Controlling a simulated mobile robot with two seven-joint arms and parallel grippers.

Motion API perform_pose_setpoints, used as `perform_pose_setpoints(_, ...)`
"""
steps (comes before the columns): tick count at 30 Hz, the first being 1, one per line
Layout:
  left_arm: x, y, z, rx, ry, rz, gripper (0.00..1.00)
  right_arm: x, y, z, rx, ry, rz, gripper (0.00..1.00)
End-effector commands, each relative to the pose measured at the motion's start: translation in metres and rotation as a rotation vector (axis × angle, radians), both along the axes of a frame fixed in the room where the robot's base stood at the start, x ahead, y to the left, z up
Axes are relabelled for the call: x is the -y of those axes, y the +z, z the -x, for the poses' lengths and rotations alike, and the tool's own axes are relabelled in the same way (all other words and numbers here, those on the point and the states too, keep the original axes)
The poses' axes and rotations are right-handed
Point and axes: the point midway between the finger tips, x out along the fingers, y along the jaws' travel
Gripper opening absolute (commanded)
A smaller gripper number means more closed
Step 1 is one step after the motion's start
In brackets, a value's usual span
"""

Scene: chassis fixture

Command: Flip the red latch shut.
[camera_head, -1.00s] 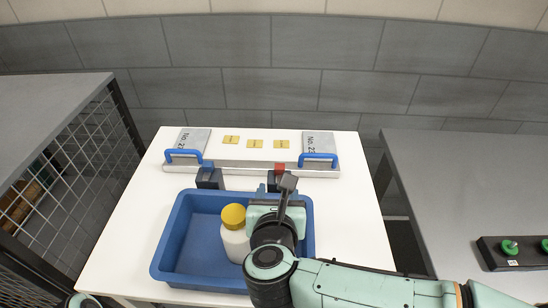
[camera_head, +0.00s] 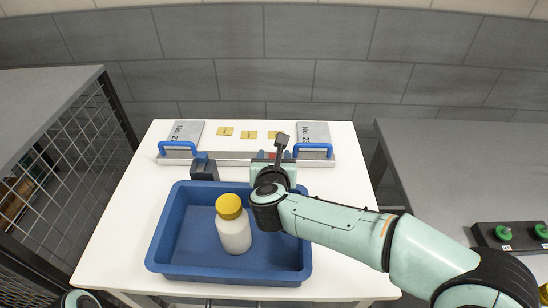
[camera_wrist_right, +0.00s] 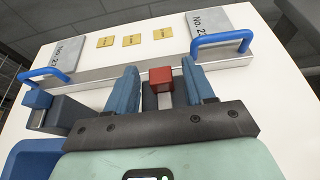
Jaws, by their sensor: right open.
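The red latch (camera_wrist_right: 161,78) shows in the right wrist view as a small red block on a dark grey mount. It stands between the two blue fingers of my right gripper (camera_wrist_right: 159,72), which is open around it. I see a gap on each side, wider on the left; contact cannot be told. In the head view my right gripper (camera_head: 272,157) is at the near edge of the metal fixture (camera_head: 234,155) and hides most of the latch. My left gripper is out of view.
A blue tray (camera_head: 168,230) holds a white bottle with a yellow cap (camera_head: 232,225), under and beside my right forearm. A blue-topped dark clamp block (camera_head: 204,167) stands left of my gripper. Blue handles (camera_head: 178,148) rise from the fixture. Several yellow labels (camera_head: 248,135) lie behind it.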

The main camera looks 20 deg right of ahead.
Motion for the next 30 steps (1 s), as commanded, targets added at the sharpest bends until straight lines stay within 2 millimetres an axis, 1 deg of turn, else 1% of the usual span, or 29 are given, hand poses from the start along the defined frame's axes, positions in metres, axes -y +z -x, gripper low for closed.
perform_pose_setpoints(3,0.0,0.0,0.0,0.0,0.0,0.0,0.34,0.0,0.0,0.0,0.0,0.0,0.0,0.53)
perform_pose_setpoints(4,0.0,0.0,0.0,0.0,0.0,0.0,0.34,0.0,0.0,0.0,0.0,0.0,0.0,0.5)
perform_pose_setpoints(5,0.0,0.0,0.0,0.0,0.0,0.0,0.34,0.0,0.0,0.0,0.0,0.0,0.0,0.4)
perform_pose_setpoints(6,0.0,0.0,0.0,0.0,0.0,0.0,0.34,0.0,0.0,0.0,0.0,-0.001,0.0,0.27)
perform_pose_setpoints(8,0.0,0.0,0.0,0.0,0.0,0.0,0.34,0.0,0.0,0.0,0.0,-0.001,0.0,0.08)
perform_pose_setpoints(9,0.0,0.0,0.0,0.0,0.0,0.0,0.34,0.0,0.0,0.0,0.0,-0.001,0.0,0.0)
perform_pose_setpoints(14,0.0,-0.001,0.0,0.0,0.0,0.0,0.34,-0.001,0.0,0.002,0.0,0.0,-0.001,0.0)
perform_pose_setpoints(21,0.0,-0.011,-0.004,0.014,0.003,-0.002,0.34,-0.008,-0.001,0.029,0.0,0.001,-0.001,0.0)
perform_pose_setpoints(28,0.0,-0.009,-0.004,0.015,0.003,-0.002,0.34,-0.009,0.0,0.03,-0.002,0.0,-0.001,0.0)
perform_pose_setpoints(29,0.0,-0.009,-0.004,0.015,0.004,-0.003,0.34,-0.009,0.0,0.03,-0.002,0.0,-0.001,0.3)
perform_pose_setpoints(30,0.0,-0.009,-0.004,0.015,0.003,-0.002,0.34,-0.009,0.0,0.03,-0.002,0.0,-0.001,0.43)
